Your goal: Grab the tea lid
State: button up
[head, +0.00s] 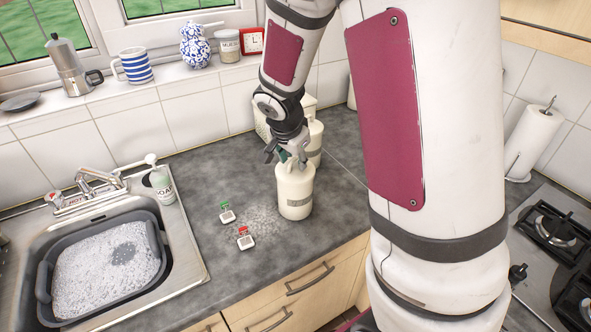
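A cream canister (295,199) with a small label stands upright on the grey counter, near its front edge. The label is too small to read, so I cannot tell whether it is the tea canister. Its pale lid (291,170) appears to be on top, partly hidden by my gripper. My gripper (286,158) points down just above the lid, with its fingers spread apart. I cannot tell whether the fingers touch the lid. A second cream canister (316,143) stands just behind, partly hidden by my gripper and the front canister.
The sink with a soapy basin (108,268) is farther left. Counter between is mostly clear.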

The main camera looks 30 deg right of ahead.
grip_shut()
dwell(0.3)
